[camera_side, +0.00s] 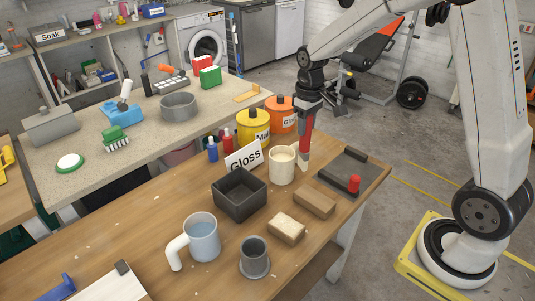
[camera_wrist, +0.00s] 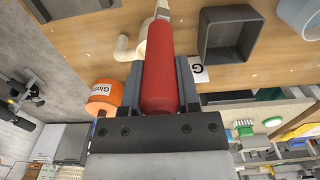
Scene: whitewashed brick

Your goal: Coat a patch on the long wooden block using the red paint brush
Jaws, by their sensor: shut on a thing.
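My gripper (camera_side: 308,103) is shut on the red handle of the paint brush (camera_side: 306,128) and holds it pointing down. The brush also fills the middle of the wrist view (camera_wrist: 160,60), between both fingers. Its pale tip is just right of the cream mug (camera_side: 281,168) in the side view; whether they touch I cannot tell. The mug holds pale contents and is partly hidden behind the brush in the wrist view (camera_wrist: 130,48). The long wooden block (camera_side: 314,204) lies on the table in front of the brush. No coated patch is discernible on it.
A second, pale-topped block (camera_side: 287,229) lies nearby. A dark square box (camera_side: 239,196), a Gloss sign (camera_side: 244,157), a water jug (camera_side: 201,238) and a grey cup (camera_side: 254,258) stand around.

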